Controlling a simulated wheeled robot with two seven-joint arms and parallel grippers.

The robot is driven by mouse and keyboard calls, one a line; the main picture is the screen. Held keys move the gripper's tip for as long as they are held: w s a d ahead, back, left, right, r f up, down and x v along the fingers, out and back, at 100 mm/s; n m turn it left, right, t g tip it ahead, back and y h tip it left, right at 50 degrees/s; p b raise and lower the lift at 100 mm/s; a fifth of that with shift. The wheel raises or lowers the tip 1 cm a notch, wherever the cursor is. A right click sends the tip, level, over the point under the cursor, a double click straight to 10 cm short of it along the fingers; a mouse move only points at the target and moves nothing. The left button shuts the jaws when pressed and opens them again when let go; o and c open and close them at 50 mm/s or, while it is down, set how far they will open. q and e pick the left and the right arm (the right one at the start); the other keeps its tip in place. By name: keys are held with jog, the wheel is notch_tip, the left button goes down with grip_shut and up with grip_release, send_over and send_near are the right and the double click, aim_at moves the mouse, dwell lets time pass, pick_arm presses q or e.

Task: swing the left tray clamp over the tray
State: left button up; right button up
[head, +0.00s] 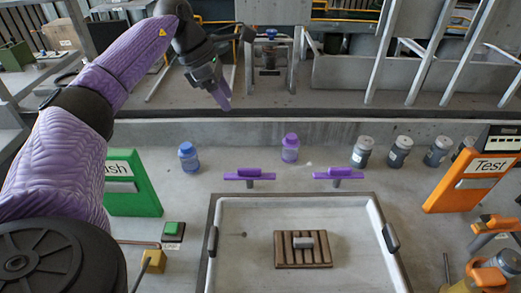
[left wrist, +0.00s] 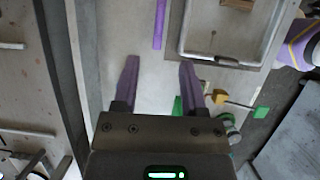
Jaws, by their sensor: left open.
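The left tray clamp (head: 249,176) is a purple bar with a raised grip, on a short post behind the back edge of the tray (head: 212,240). The bar lies sideways, parallel to that edge, and is not over the tray. In the left wrist view a purple bar (left wrist: 160,25), apparently this clamp, shows beside the tray rim (left wrist: 184,30). My left gripper (head: 224,104) is in the air, above and behind the clamp, and touches nothing. In the left wrist view its purple fingers (left wrist: 159,82) are apart and empty. My right gripper is out of view.
A matching right clamp (head: 338,175) stands along the same edge. A brown slatted block (head: 302,262) sits in the tray. A purple-capped jar (head: 290,148), a blue jar (head: 188,157) and several grey jars stand behind. A green panel (head: 130,183) and an orange Test panel (head: 472,182) flank the tray.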

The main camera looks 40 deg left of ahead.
pick_arm(q)
jog(key=f+b, duration=0.1)
jog(key=f, duration=0.1)
jog(key=b, duration=0.9)
send_over(249, 168)
jog(key=s+a, duration=0.3)
notch_tip(249, 168, down, 11)
jog(key=shift+g, duration=0.3)
jog(key=b+x, duration=0.1)
jog(key=x, duration=0.2)
jog(key=b+x, duration=0.1)
jog(key=x, duration=0.2)
jog(key=b+x, duration=0.1)
jog(key=x, duration=0.2)
jog(key=shift+w+d+r+b, duration=0.1)
jog(key=shift+w+b, duration=0.2)
jog(key=shift+b, duration=0.1)
jog(key=c, duration=0.7)
grip_shut()
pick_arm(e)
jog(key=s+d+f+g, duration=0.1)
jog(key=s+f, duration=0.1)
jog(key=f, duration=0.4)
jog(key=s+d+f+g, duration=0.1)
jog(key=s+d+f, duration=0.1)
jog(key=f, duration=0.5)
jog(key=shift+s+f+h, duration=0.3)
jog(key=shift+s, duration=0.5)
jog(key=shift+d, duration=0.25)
